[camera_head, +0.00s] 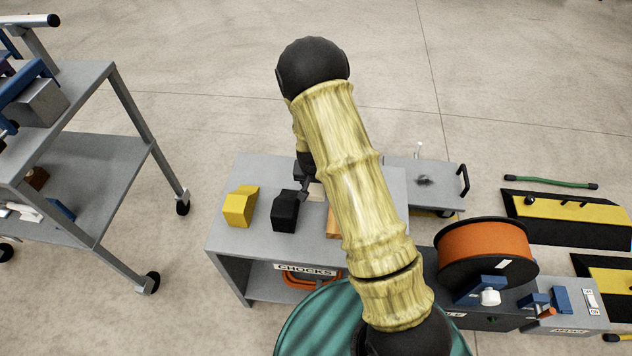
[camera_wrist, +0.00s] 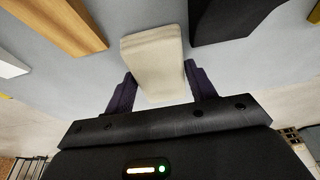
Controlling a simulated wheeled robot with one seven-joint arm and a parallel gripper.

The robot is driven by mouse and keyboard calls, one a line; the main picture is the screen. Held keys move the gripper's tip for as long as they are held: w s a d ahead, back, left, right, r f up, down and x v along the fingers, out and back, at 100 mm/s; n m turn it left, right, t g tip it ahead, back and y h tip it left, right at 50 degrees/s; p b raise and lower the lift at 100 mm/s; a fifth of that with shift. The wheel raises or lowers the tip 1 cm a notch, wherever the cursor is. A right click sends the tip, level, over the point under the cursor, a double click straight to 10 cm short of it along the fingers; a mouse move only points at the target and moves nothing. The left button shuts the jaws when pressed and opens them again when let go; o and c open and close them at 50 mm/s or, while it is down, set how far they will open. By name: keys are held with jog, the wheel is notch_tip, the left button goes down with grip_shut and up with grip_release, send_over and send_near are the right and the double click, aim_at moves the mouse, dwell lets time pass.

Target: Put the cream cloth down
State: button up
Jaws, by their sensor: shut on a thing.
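The cream cloth (camera_wrist: 152,58) is a folded, pale block in the wrist view, between the two dark fingers of my gripper (camera_wrist: 160,84). My gripper is shut on it. In the head view my gripper (camera_head: 308,186) is over the grey bench top (camera_head: 262,178), and a small cream patch of the cloth (camera_head: 316,194) shows beside it. My arm hides part of the bench. I cannot tell whether the cloth touches the bench top.
A yellow block (camera_head: 240,206) and a black block (camera_head: 285,212) stand left of my gripper on the bench. An orange-brown block (camera_head: 333,226) is partly behind my arm. An orange reel (camera_head: 487,252) stands right. The bench top's back left is clear. A grey cart (camera_head: 95,165) stands left.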

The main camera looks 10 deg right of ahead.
aim_at(314, 192)
jog(key=o, duration=1)
jog(key=shift+f, duration=0.1)
jog(key=shift+c, duration=0.2)
jog(key=d+p+v, duration=0.1)
jog(key=p+v, duration=0.1)
jog(key=v, duration=1)
jog(key=shift+a, duration=0.45)
